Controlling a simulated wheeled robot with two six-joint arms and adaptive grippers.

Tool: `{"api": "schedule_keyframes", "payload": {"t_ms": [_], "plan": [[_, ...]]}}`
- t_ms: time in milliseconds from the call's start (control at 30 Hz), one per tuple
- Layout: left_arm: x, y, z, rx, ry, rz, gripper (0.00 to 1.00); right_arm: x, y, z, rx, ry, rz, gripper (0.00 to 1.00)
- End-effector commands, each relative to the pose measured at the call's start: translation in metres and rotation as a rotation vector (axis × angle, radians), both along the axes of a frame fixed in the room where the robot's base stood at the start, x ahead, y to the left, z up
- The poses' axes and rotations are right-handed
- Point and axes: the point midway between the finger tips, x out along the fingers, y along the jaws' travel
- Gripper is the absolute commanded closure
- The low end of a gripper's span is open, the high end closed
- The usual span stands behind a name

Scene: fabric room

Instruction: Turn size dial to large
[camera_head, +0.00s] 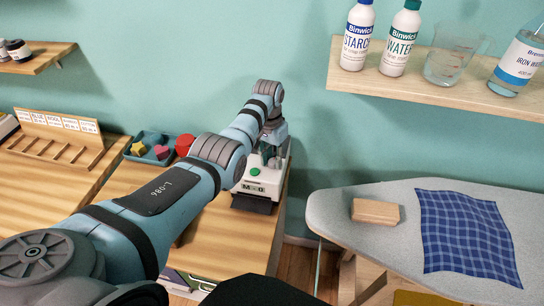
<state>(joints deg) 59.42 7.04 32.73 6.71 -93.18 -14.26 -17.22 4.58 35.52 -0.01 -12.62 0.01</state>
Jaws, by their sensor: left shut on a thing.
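A small white and green machine (262,183) stands at the right end of the wooden table, near the wall. Its front has a dark display with a light "M" and a green mark beside it, and a dark plate sticks out below. My left arm reaches across the table, and my left gripper (268,152) points down onto the machine's top. It is shut on the size dial there, which the fingers and arm mostly hide. I cannot tell which way the dial points. My right gripper is not in view.
A blue tray (146,157) with coloured shapes sits left of my arm, by a wooden rack (50,144) with labels. At right is an ironing board (340,212) with a wooden block and blue checked cloth. A wall shelf (430,92) above holds bottles and a beaker.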

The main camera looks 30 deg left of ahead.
Motion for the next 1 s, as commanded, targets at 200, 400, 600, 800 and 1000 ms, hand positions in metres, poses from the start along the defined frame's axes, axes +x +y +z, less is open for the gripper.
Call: {"api": "schedule_keyframes", "payload": {"t_ms": [200,400,600,800,1000], "plan": [[0.0011,-0.0009,0.0006,0.000,-0.002,-0.182,1.00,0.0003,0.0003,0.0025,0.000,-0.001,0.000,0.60],[0.0015,-0.0011,0.0003,0.001,-0.004,-0.349,1.00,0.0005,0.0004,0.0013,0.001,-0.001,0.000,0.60],[0.0019,-0.0017,0.0003,0.000,-0.004,-0.482,1.00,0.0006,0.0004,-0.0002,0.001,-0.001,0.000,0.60],[0.0018,-0.0021,0.0001,0.000,-0.004,-0.562,1.00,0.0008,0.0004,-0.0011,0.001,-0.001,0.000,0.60],[0.0018,-0.0024,0.0001,-0.001,-0.004,-0.596,1.00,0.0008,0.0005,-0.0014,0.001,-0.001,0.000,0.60]]}}
